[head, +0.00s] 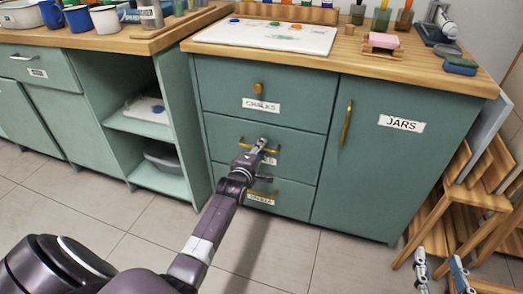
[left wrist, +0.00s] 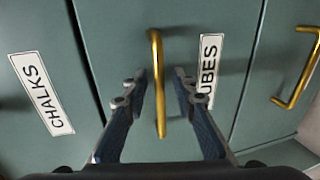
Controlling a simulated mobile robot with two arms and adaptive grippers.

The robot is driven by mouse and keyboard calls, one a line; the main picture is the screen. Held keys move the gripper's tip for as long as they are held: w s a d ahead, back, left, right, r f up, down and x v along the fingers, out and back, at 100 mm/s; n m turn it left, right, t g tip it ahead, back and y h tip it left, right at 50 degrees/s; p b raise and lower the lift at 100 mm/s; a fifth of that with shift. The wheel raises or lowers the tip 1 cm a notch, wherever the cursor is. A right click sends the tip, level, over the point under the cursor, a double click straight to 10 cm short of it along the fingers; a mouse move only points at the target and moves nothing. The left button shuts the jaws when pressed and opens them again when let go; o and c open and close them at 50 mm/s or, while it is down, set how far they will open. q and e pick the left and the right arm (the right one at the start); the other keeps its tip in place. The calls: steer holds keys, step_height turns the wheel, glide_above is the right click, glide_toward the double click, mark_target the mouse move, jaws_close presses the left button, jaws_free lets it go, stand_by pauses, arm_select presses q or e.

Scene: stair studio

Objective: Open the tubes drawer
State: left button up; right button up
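The tubes drawer (head: 225,139) is the middle of the green drawer stack and is shut. Its brass bar handle (left wrist: 158,100) stands between the two fingers of my left gripper (left wrist: 160,75), which is open around it. A small gap shows on both sides of the handle. The white label (left wrist: 208,70) reads "UBES", its first letter hidden by a finger. In the head view, my left gripper (head: 262,146) is at the drawer front and covers part of the handle and label. My right gripper (head: 440,274) is at the bottom right, its fingers apart and empty.
The chalks drawer (head: 225,88) with a round knob is above, and another drawer (head: 290,200) with a bar handle is below. The jars door (head: 380,160) is to the right. Wooden chairs (head: 470,200) stand near my right gripper. The tiled floor in front is clear.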

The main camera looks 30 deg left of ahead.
arm_select(q)
jaws_close()
stand_by(0.5)
